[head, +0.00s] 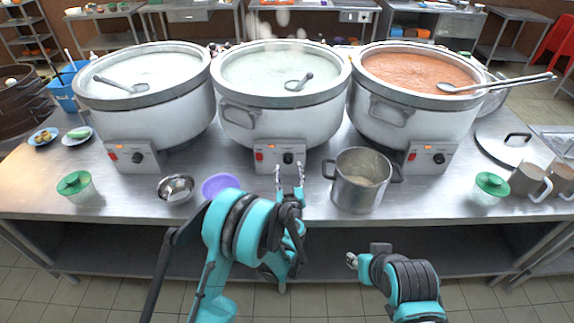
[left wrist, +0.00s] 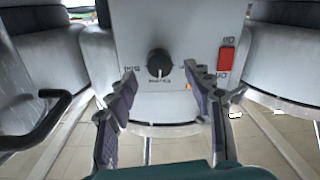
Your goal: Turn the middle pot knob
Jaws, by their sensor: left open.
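The middle pot (head: 283,100) is a large white stockpot of pale congee with a ladle in it. Its control box (head: 265,150) carries a red switch and a black knob (head: 288,157). In the left wrist view the knob (left wrist: 159,63) is round and dark, with the red switch (left wrist: 226,59) to its right. My left gripper (head: 289,172) is open in front of the box; in the left wrist view its fingers (left wrist: 160,82) stand apart to either side of the knob, with no clear contact. My right gripper (head: 352,260) is low in front of the table; its finger gap is unclear.
A steel pot (head: 361,182) stands close to the right of my left gripper. A purple lid (head: 220,186) and a metal bowl (head: 176,189) lie to its left. The left pot (head: 150,105) and right pot (head: 400,105) flank the middle one.

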